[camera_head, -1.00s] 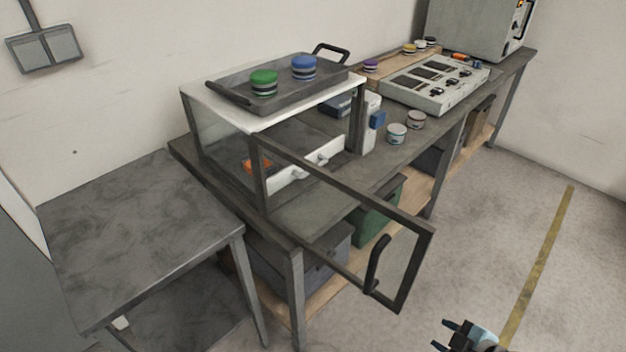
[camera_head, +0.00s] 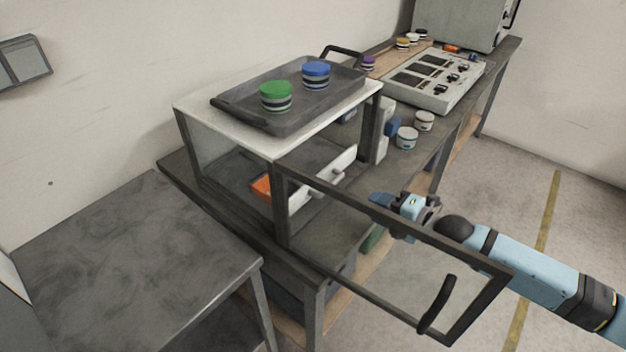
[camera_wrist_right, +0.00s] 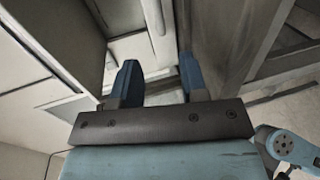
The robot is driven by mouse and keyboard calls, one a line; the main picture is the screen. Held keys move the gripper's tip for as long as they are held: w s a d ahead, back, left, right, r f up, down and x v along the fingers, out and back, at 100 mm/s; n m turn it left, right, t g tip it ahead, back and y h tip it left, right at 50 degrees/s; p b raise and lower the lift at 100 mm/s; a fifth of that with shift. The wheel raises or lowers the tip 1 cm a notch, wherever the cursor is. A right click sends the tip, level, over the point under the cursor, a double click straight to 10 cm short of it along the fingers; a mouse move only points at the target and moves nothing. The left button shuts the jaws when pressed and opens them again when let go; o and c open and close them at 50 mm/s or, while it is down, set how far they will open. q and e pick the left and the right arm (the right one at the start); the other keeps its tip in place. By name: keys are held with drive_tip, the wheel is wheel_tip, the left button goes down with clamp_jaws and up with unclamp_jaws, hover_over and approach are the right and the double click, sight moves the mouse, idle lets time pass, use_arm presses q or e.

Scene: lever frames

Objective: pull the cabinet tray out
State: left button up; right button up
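The cabinet (camera_head: 225,115) has a white top and glass sides, and its framed door (camera_head: 490,295) stands swung open. Inside, the cabinet tray (camera_head: 322,187) shows a white front with a small handle; an orange thing (camera_head: 261,187) lies behind that front. My right gripper (camera_head: 376,199) is outside the cabinet, near the opening and to the right of the tray front, apart from it. In the right wrist view my right gripper (camera_wrist_right: 160,75) has its blue fingers apart with nothing held between them. My left gripper is not in view.
A dark tray (camera_head: 240,115) with a green and a blue round container lies on the cabinet top. The open door's frame crosses in front of my right arm. Small cans (camera_head: 406,138) and a control panel (camera_head: 437,80) are on the bench. A lower table (camera_head: 130,260) is clear.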

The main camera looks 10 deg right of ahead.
drive_tip(key=x, duration=1.4)
drive_tip(key=shift+r, duration=0.25)
clamp_jaws()
